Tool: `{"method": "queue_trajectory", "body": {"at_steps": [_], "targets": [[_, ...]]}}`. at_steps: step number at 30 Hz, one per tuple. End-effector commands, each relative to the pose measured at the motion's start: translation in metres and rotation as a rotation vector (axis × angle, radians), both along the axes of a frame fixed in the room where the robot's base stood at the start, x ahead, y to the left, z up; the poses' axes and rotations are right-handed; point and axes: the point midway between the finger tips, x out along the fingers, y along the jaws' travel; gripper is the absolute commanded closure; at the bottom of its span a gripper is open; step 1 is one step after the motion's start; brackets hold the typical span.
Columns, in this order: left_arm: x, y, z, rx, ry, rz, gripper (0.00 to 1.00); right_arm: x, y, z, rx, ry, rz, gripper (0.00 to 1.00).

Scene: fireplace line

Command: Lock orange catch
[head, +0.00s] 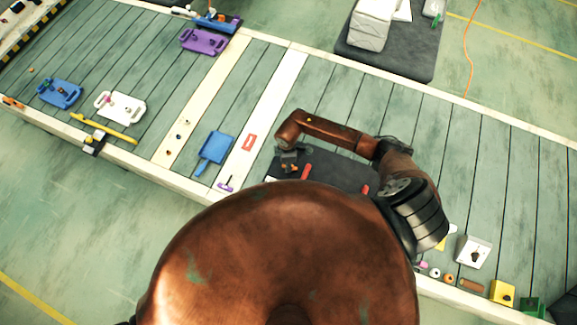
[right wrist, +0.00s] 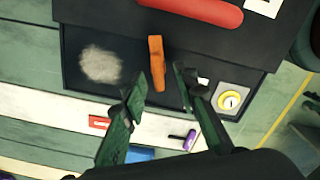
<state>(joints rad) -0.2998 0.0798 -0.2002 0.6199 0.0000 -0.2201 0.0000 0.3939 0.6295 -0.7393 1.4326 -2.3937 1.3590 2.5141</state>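The orange catch (right wrist: 156,62) is a narrow upright piece on the dark front of a black unit (right wrist: 200,45) in the right wrist view. My right gripper (right wrist: 160,92) is open, with its green-black fingers on either side of the catch's lower end. I cannot tell whether either finger touches it. In the head view my right gripper (head: 289,163) is at the left end of the black unit (head: 338,172), and the catch cannot be made out there. My left gripper is not in view.
On the unit are a red bar (right wrist: 200,10), a pale fuzzy patch (right wrist: 100,65) and a yellow dial (right wrist: 231,101). A blue dustpan (head: 215,147), red label (head: 249,142) and purple tool (head: 225,184) lie to the left. Open belt lies beyond the unit.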

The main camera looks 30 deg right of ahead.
Motion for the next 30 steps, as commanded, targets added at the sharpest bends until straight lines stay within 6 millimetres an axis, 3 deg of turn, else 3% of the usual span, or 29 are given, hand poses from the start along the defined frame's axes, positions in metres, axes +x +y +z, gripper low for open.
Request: {"method": "queue_trajectory", "body": {"at_steps": [9, 30], "targets": [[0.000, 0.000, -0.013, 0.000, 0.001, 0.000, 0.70, 0.000, 0.000, -0.019, 0.000, 0.001, 0.000, 0.73], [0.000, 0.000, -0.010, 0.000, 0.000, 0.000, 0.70, 0.002, -0.002, -0.018, 0.000, 0.000, 0.000, 0.73]]}}
